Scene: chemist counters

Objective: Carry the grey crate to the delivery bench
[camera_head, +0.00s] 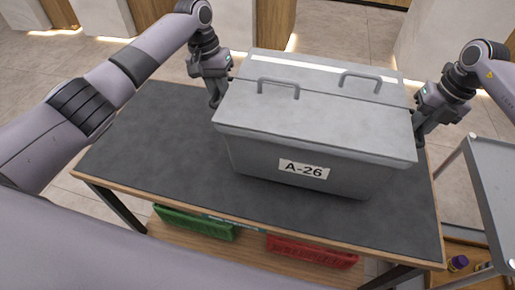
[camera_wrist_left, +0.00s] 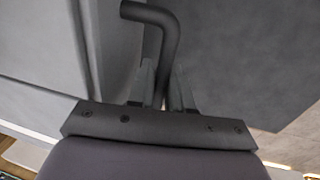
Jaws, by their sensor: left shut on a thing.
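The grey crate (camera_head: 290,145) has a closed lid with two handles and a label reading A-26. It is over the dark-topped table (camera_head: 165,140); I cannot tell whether it rests there or hangs just above. My left gripper (camera_head: 215,98) is at the crate's left end. In the left wrist view its fingers (camera_wrist_left: 163,88) are shut on a dark bent side handle (camera_wrist_left: 150,14), beside the crate wall (camera_wrist_left: 40,45). My right gripper (camera_head: 420,130) is at the crate's right end; its fingertips are too hidden to read. Nothing in view is marked as the delivery bench.
A green crate (camera_head: 195,222) and a red crate (camera_head: 312,252) are on the shelf below the tabletop. A grey cart (camera_head: 495,180) stands close at the right. The tabletop is bare left of the grey crate. Pale and wooden counters (camera_head: 455,45) stand behind.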

